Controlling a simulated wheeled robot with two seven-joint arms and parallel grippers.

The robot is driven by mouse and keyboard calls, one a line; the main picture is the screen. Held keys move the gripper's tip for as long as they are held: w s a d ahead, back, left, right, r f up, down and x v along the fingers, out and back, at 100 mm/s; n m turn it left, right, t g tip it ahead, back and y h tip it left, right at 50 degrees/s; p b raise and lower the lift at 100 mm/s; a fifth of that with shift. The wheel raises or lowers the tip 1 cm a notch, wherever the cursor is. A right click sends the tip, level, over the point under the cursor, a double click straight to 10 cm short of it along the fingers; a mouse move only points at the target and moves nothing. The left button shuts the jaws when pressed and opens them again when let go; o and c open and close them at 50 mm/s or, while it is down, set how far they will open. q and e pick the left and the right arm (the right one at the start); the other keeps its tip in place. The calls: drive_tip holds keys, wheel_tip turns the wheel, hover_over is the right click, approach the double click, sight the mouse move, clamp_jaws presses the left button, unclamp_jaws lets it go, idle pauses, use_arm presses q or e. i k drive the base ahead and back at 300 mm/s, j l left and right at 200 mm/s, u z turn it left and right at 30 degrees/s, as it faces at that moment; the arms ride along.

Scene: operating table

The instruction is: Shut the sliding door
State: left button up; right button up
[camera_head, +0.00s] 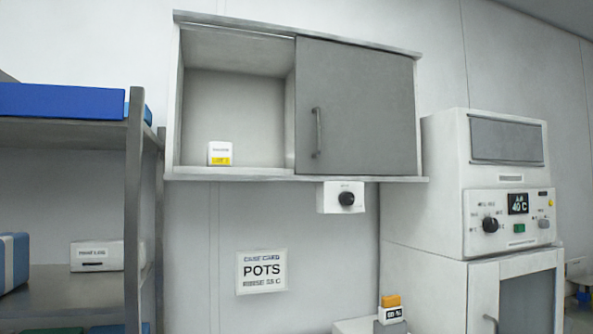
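A white wall cabinet (174,105) hangs in the upper middle of the head view. Its grey sliding door (365,110) covers the right half, with a vertical bar handle (317,132) near the door's left edge. The left half of the cabinet is open. A small white box (220,153) with a yellow label stands inside on the cabinet floor. Neither of my grippers shows in this view.
A metal shelf rack (135,200) with blue boxes stands at the left. A white box with a knob (345,198) sits under the cabinet. A white machine with a display (510,205) stands at the right. A POTS sign (262,271) is on the wall.

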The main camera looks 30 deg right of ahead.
sight(355, 109)
drive_tip(key=z, duration=1.25)
